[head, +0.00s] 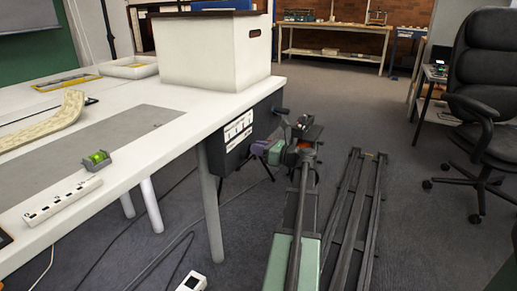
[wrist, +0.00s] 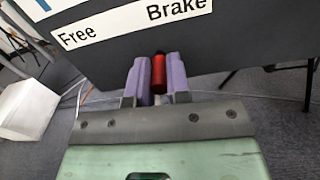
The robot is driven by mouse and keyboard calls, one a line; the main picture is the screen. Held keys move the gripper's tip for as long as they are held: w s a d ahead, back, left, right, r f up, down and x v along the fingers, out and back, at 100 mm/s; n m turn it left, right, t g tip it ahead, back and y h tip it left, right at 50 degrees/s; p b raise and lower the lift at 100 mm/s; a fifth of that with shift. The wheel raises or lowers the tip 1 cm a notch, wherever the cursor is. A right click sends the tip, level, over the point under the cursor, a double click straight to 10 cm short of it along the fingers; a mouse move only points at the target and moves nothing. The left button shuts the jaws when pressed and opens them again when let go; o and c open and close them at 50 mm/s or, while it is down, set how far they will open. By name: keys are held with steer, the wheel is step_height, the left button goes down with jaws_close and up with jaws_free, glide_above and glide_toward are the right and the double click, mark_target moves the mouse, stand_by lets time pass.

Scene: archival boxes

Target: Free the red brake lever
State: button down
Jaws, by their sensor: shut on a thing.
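The red brake lever (wrist: 158,75) shows in the wrist view between the two purple fingers of my gripper (wrist: 158,84). The fingers are shut on it. It stands in front of a dark panel (wrist: 240,45) with white labels, "Free" (wrist: 80,37) on the left and "Brake" (wrist: 178,9) on the right. The lever is below the labels and nearer the "Brake" one. In the head view my gripper (head: 266,150) reaches the dark box (head: 233,132) under the table's corner. The lever cannot be made out there.
The white table (head: 180,120) carries a large white box (head: 213,55), a power strip (head: 62,200) and a small green-lit device (head: 97,160). An office chair (head: 485,90) stands on the right.

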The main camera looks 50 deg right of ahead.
steer(key=shift+a, duration=0.1)
steer(key=n, duration=0.2)
steer(key=a+n, duration=0.1)
steer(key=shift+s+a+r+n+p, duration=0.1)
steer(key=shift+s+r+n+p, duration=0.05)
steer(key=shift+r+n+p, duration=0.25)
steer(key=n, duration=0.1)
steer(key=a+n, duration=0.1)
steer(key=n, duration=0.1)
steer(key=shift+s+a+n, duration=0.1)
steer(key=shift+a+n, duration=0.1)
steer(key=shift+n, duration=0.1)
steer(key=n, duration=0.1)
steer(key=a+n, duration=0.1)
steer(key=n, duration=0.1)
steer(key=shift+s+a+f+n, duration=0.1)
steer(key=shift+s+a+n, duration=0.1)
steer(key=shift+n, duration=0.1)
steer(key=shift+a+f+n+b, duration=0.2)
steer(key=shift+a+n, duration=0.15)
steer(key=shift+n, duration=0.7)
steer(key=shift+a+f+n+b, duration=0.1)
steer(key=shift+a+n+b, duration=0.15)
steer(key=shift+n, duration=0.8)
steer(key=shift+a, duration=0.1)
steer(key=c, duration=1.1)
jaws_free()
steer(key=shift+s, duration=0.1)
